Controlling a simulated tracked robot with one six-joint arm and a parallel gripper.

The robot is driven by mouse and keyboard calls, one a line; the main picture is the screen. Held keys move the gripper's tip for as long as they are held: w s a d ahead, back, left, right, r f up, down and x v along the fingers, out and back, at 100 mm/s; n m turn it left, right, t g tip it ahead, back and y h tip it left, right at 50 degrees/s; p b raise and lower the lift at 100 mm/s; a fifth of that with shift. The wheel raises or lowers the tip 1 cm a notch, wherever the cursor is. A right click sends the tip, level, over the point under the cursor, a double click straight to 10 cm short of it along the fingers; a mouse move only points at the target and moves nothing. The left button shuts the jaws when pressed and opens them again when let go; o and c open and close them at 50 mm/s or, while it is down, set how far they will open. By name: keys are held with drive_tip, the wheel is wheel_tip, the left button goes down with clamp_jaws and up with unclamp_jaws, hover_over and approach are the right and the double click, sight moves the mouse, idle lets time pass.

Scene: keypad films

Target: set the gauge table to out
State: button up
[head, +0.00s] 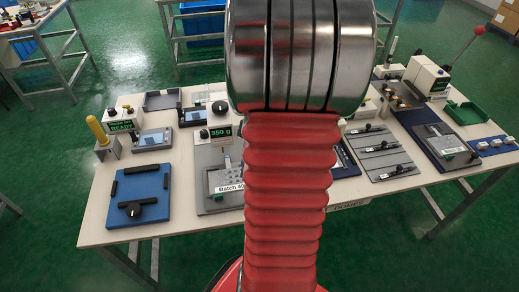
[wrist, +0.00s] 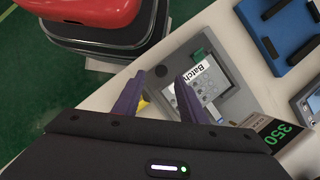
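No label in view clearly names the gauge table, so I cannot tell which fixture it is. A grey fixture with a plate marked "Batch 40" (head: 229,187) stands at the front of the table, with a "350 g" display (head: 220,132) behind it. The wrist view shows this plate (wrist: 205,80), a green tab (wrist: 199,54) and the display (wrist: 277,132). My gripper (wrist: 159,80) has two purple fingers apart, over the plate's edge, with nothing clearly held between them. A small yellow part shows between the fingers. My red arm hides the middle of the table and my gripper in the head view.
A blue plate with black bars (head: 137,195) lies at the left, beside a yellow-handled block (head: 97,130). Grey slotted panels (head: 380,155) and a dark blue tray (head: 432,150) with another fixture lie right of my arm. Small boxes with displays line the back.

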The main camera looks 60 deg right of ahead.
drive_tip(key=v, duration=0.8)
idle(0.5)
drive_tip(key=w+a+r+n+t+h, duration=0.1)
drive_tip(key=a+r+n+t, duration=0.1)
drive_tip(key=a+n, duration=0.4)
drive_tip(key=w+a+r+n+t+h, duration=0.2)
drive_tip(key=a+n, duration=0.4)
drive_tip(key=a, duration=0.7)
drive_tip(key=w+a+r+n+t+h, duration=0.1)
drive_tip(key=a+r+n, duration=0.3)
drive_tip(key=a, duration=0.5)
drive_tip(key=shift+w+a+r+n+t+h, duration=0.15)
drive_tip(key=shift+w+a+n+t+h, duration=0.25)
drive_tip(key=shift+n, duration=0.5)
drive_tip(key=shift+w+d, duration=0.1)
drive_tip(key=shift+d, duration=0.05)
